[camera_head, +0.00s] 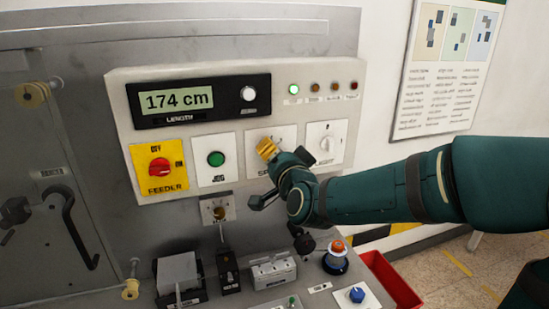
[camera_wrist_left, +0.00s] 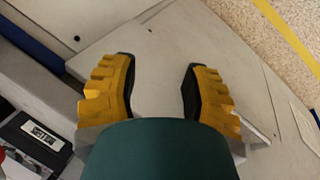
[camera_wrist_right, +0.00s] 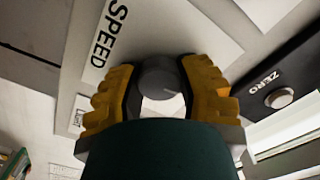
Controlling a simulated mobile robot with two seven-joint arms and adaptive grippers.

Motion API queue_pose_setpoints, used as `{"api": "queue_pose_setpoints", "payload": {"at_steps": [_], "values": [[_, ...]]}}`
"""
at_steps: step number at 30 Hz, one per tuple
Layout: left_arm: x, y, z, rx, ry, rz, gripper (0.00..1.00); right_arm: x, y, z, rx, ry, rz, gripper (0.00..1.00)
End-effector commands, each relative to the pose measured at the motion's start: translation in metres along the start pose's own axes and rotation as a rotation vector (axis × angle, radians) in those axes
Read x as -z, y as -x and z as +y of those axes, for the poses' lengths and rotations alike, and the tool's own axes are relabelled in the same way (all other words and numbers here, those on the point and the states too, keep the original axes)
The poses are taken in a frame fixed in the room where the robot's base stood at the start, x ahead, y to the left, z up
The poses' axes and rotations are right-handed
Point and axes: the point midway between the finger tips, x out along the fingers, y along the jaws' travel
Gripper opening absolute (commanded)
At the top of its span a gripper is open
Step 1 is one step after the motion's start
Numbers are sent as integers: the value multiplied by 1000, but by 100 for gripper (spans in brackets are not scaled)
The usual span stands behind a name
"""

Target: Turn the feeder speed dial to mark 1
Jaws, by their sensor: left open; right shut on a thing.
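The feeder speed dial is a round grey knob (camera_wrist_right: 160,76) on a white plate marked SPEED (camera_wrist_right: 106,40), seen in the right wrist view. My right gripper (camera_wrist_right: 160,90) has its yellow fingers closed on both sides of the knob. In the head view the right gripper (camera_head: 267,148) is at the speed plate (camera_head: 256,138) and hides the dial and most of its marks. My left gripper (camera_wrist_left: 160,90) is open and empty, over a pale surface in the left wrist view.

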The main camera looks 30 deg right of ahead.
Motion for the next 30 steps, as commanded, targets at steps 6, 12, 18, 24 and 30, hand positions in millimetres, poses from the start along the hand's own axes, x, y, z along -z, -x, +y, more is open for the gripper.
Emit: {"api": "queue_pose_setpoints", "payload": {"at_steps": [6, 12, 18, 24, 30], "values": [[-6, -12, -5, -1, -3, -11, 47, 0, 0, 1, 2, 178, 4, 0], [-9, -17, -6, -2, -5, -17, 47, 0, 0, 0, 2, 349, 5, 0], [-10, -20, -8, -2, -6, -20, 47, 1, 0, -1, 1, 490, 5, 0], [-11, -21, -8, -2, -6, -22, 47, 2, 0, -1, 1, 589, 6, 0], [-11, -22, -8, -2, -6, -22, 47, 2, -1, -2, 1, 639, 6, 0]]}}
